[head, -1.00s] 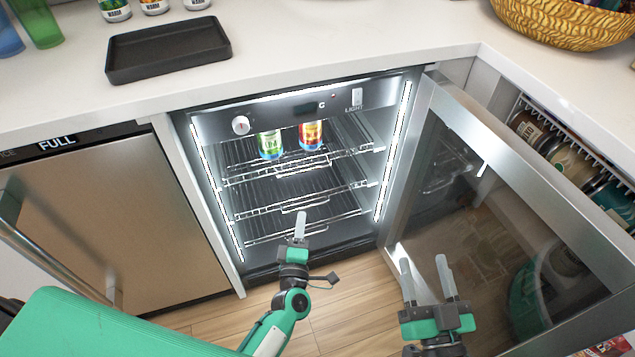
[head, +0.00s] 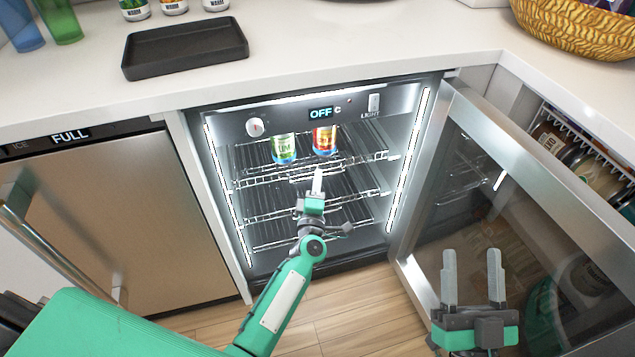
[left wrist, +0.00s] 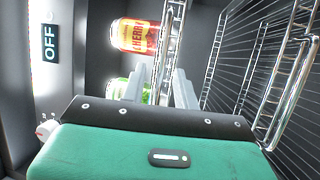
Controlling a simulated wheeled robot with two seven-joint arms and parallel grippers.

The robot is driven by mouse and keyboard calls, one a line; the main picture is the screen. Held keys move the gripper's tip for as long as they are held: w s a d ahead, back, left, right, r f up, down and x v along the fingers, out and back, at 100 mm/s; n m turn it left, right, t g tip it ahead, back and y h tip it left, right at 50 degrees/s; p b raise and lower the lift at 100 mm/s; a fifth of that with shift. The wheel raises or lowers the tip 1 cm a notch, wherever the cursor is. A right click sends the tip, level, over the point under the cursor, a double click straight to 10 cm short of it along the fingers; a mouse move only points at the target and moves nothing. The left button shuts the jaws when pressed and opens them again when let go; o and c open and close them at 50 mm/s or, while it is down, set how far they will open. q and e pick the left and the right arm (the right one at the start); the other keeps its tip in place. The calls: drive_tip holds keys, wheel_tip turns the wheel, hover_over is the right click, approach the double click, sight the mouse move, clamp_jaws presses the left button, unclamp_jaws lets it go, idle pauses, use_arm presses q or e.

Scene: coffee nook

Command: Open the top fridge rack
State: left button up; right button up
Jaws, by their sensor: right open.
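The fridge's top rack (head: 262,180) is a chrome wire shelf inside the open, lit fridge, with a small wire handle at its front middle. A green can (head: 284,149) and a red-orange can (head: 324,139) stand on it. My left gripper (head: 317,174) is at the rack's front handle, pointing into the fridge. In the left wrist view the handle wire (left wrist: 172,42) runs up between the fingers, which look apart; whether they touch it I cannot tell. My right gripper (head: 473,272) is open and empty in front of the fridge door.
The glass fridge door (head: 570,210) stands swung open at the right. Lower wire racks (head: 285,235) sit beneath the top one. A steel ice machine (head: 100,220) is at the left. The counter above holds a black tray (head: 187,50) and a wicker basket (head: 580,28).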

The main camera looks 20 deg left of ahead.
use_arm(q)
drive_tip(key=shift+w, duration=0.35)
use_arm(e)
drive_tip(key=shift+r, duration=0.25)
use_arm(q)
drive_tip(key=shift+c, duration=0.2)
use_arm(e)
drive_tip(key=shift+s, duration=0.1)
use_arm(q)
clamp_jaws()
